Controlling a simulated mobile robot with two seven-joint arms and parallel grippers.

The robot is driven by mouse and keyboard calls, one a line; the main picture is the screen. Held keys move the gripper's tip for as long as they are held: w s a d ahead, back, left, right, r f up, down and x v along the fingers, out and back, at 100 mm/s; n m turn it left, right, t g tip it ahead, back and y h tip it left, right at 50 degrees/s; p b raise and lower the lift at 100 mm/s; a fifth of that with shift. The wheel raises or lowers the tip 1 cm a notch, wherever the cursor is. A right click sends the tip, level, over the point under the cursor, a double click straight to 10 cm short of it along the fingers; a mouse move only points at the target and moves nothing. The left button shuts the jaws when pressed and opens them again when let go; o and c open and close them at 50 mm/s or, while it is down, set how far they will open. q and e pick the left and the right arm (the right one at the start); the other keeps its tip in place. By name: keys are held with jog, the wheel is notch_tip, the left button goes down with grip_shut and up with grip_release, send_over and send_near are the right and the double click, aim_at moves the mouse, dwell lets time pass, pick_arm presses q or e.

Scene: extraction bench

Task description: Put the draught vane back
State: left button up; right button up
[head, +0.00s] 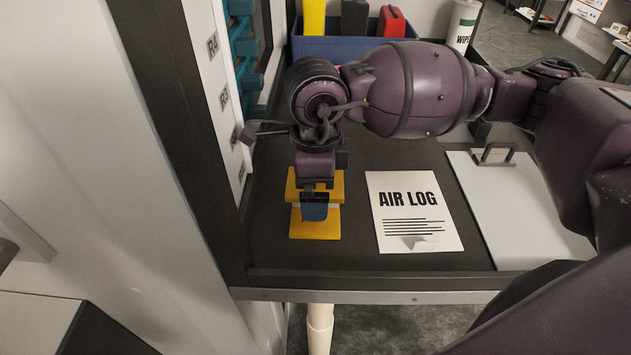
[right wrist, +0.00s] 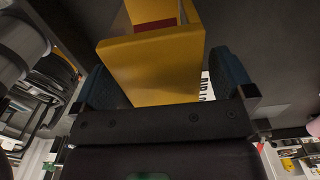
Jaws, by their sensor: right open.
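A yellow block-like piece (head: 316,230) with a flat base and an upper part stands on the dark bench, near its front left. I cannot tell whether it is the draught vane or its stand. My right gripper (head: 315,207) points down over it, and its blue fingers hide part of it. In the right wrist view the yellow piece (right wrist: 155,68) lies between the two open fingers (right wrist: 164,80), with a red and white part beyond its top edge. Contact with the fingers cannot be told. My left gripper is out of view.
An AIR LOG sheet (head: 413,226) lies right of the yellow piece. A white clipboard (head: 520,215) lies farther right. A blue bin (head: 335,48) and a wipes tub (head: 462,25) stand behind. A white panel with labels and teal parts (head: 245,60) rises close on the left.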

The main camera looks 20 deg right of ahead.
jog(key=shift+r, duration=0.1)
notch_tip(320, 180, up, 12)
dwell(0.5)
dwell(0.4)
